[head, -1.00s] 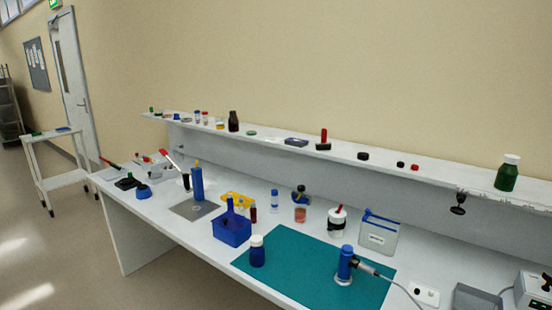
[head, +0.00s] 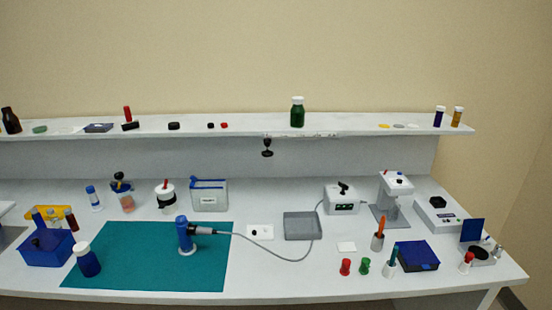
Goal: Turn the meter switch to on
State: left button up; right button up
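A white box (head: 334,204) with a black lever or knob (head: 343,187) on top stands toward the back of the bench, right of centre. A grey cable runs from it to a blue upright device (head: 184,235) on the teal mat. A small white plate (head: 253,232) with dark spots lies left of the grey tray. I cannot tell which of these carries the meter switch, and no on or off marking is readable. Neither of my grippers is in view.
A grey tray (head: 303,226) sits right of the white plate. Red (head: 345,267) and green (head: 364,267) small items, a blue box (head: 417,256) and a white balance-like device (head: 438,216) stand at right. A shelf (head: 340,127) with bottles runs above; the teal mat (head: 130,270) is partly bare.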

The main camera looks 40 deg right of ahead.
aim_at(343, 186)
jog(key=z, duration=1.7)
